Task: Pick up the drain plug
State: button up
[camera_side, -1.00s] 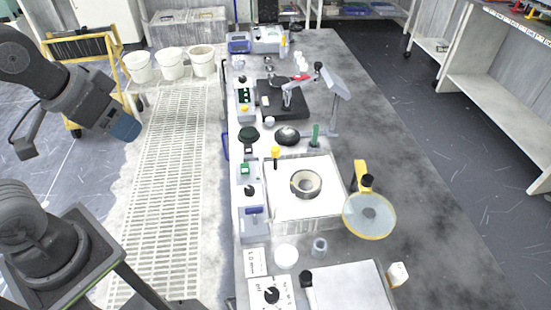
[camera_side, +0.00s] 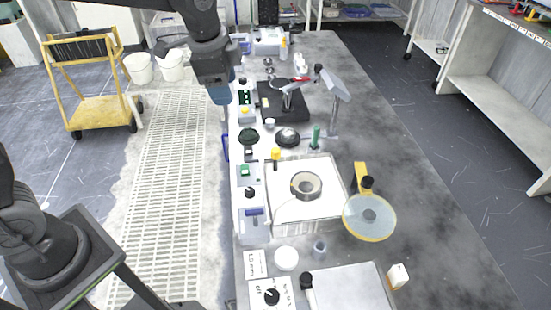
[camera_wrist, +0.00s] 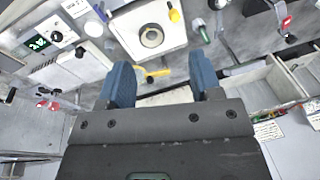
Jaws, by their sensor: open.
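I cannot tell for certain which thing is the drain plug. Candidates are small: a grey cylinder (camera_side: 320,248) at the front of the bench and a dark green knobbed piece (camera_side: 248,135) near the left edge. A white square basin (camera_side: 283,210) holds a dark-rimmed ring (camera_side: 306,185); the ring also shows in the wrist view (camera_wrist: 151,36). My gripper (camera_side: 221,92) hangs over the bench's left edge, apart from all of these. In the wrist view its two blue fingers (camera_wrist: 163,75) stand wide apart with nothing between them.
A round yellow-rimmed disc (camera_side: 369,217) lies right of the basin. A black stand (camera_side: 283,100) and a grey tilted panel (camera_side: 338,85) rise farther back. Control boxes line the left edge. A white jar (camera_side: 286,258) stands in front.

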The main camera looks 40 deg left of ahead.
jog(key=w+d+f+m+g, duration=0.1)
jog(key=w+d+f+m, duration=0.15)
jog(key=w+f, duration=0.35)
jog(key=m+g, duration=0.1)
jog(key=m, duration=0.4)
send_over(276, 159)
jog(key=a, duration=0.1)
jog(key=f, duration=0.8)
jog(key=shift+w+f, duration=0.1)
jog(key=shift+w, duration=0.25)
notch_tip(276, 159, down, 8)
jog(key=shift+f, duration=0.15)
jog(key=shift+w+d+f, duration=0.1)
jog(key=shift+f, duration=1.25)
jog(key=shift+w+f, duration=0.1)
jog(key=shift+f, duration=1.2)
jog(key=shift+c, duration=0.2)
jog(key=c, duration=1)
jog(key=shift+o, duration=0.2)
jog(key=shift+r, duration=0.15)
